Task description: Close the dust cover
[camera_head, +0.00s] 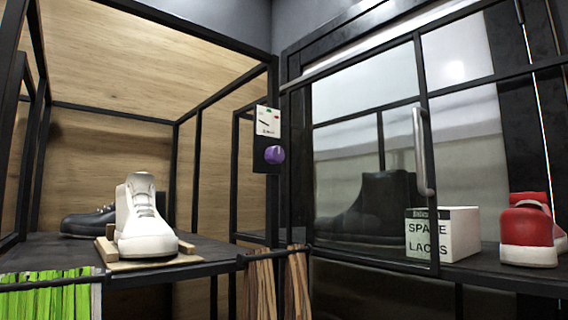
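The glazed, black-framed panel (365,130) on the right half, with a vertical metal handle (423,150) on its right upright, looks like the dust cover. It spans the left part of the right-hand compartment. Through its glass a dark shoe shape (375,205) shows faintly. The compartment's right part, with a red sneaker (530,232), lies beyond the handle upright. I cannot tell whether glass covers that part. Neither of my grippers is in view.
A white sneaker (145,220) stands on a wooden board (185,258) at left, with a dark shoe (85,220) behind it. A panel with a purple knob (275,154) hangs on the middle post.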

